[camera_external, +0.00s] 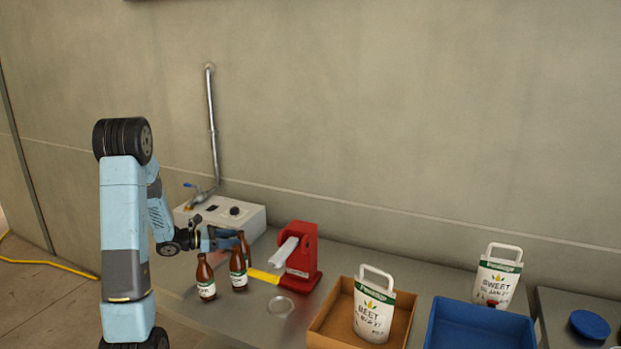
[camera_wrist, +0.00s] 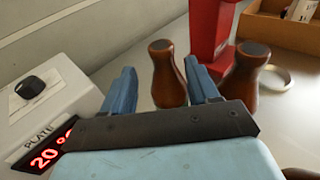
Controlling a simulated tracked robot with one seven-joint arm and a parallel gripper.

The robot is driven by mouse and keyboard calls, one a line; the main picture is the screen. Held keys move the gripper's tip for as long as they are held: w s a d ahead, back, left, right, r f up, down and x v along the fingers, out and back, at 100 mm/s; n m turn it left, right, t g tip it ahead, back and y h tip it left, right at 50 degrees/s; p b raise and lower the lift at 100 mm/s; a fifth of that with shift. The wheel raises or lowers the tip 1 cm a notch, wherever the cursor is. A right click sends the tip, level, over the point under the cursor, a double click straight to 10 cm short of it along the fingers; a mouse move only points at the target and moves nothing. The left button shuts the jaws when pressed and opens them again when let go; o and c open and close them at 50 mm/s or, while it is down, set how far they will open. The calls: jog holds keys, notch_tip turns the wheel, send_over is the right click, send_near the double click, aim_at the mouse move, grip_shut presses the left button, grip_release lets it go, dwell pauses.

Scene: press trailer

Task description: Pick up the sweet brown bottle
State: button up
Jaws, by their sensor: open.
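Several brown glass bottles stand upright on the grey counter, at the left in the outside view: a front left bottle (camera_external: 206,279), a middle bottle (camera_external: 238,272) and one partly hidden behind it (camera_external: 245,246). The front two show white and green labels too small to read, so I cannot tell which is sweet. My gripper (camera_external: 232,238) is open at bottle-top height. In the wrist view, one bottle (camera_wrist: 168,78) shows between the fingers (camera_wrist: 162,86); whether it is inside the jaws or just beyond is unclear. Another bottle (camera_wrist: 243,78) stands right of the right finger.
A red press (camera_external: 303,258) stands right of the bottles. A white box with a "PLATE" display (camera_wrist: 45,110) is at the left.

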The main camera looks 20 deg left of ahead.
jog(key=shift+d+r+x, duration=0.1)
jog(key=shift+r+x, duration=0.05)
jog(key=shift+x, duration=1.25)
jog(key=shift+d+r+x, duration=0.1)
jog(key=shift+r+x, duration=0.05)
jog(key=shift+x, duration=1.25)
jog(key=shift+s, duration=0.15)
grip_shut()
